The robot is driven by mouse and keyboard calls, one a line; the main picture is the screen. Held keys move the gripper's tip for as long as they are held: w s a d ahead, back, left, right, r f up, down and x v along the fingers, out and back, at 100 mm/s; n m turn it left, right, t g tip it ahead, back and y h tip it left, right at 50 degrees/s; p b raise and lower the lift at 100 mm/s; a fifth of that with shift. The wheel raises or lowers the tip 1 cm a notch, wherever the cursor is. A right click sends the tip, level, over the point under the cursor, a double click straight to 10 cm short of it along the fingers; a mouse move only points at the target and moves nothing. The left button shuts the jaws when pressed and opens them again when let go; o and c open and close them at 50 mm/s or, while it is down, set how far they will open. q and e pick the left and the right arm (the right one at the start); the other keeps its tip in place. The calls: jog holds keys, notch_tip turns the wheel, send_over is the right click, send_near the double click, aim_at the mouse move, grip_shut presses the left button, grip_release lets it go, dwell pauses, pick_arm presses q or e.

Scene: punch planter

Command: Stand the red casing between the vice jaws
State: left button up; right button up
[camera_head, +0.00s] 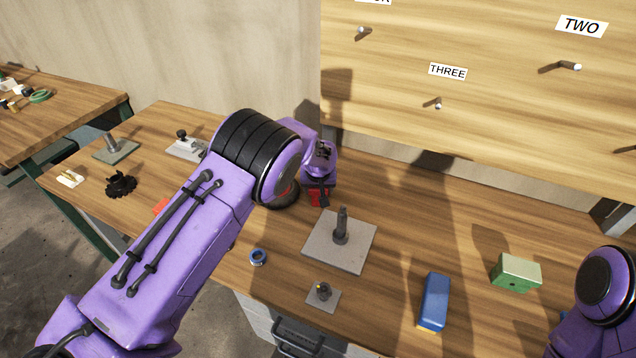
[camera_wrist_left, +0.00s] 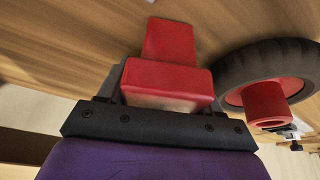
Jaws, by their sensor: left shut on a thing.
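My left gripper (camera_head: 319,185) is low over the bench, near its back edge, pointing down. It is shut on a red stepped block, which I take as the red casing (camera_head: 320,198). In the left wrist view the casing (camera_wrist_left: 168,78) fills the space in front of the gripper, with a narrower part reaching away from it; the fingertips are mostly hidden. I cannot make out the vice jaws for certain. A pale grey fixture with a black knob (camera_head: 184,146), left of my arm, may be the vice. My right gripper is out of view.
A black wheel with a red hub (camera_wrist_left: 265,98) lies close beside the casing. A grey plate with a post (camera_head: 330,255), a small plate (camera_head: 323,296), a blue ring (camera_head: 258,257), a blue block (camera_head: 434,300) and a green block (camera_head: 515,275) stand in front and right.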

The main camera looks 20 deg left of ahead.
pick_arm(q)
jog(key=shift+f, duration=0.15)
jog(key=o, duration=1.3)
jog(key=shift+s, duration=0.1)
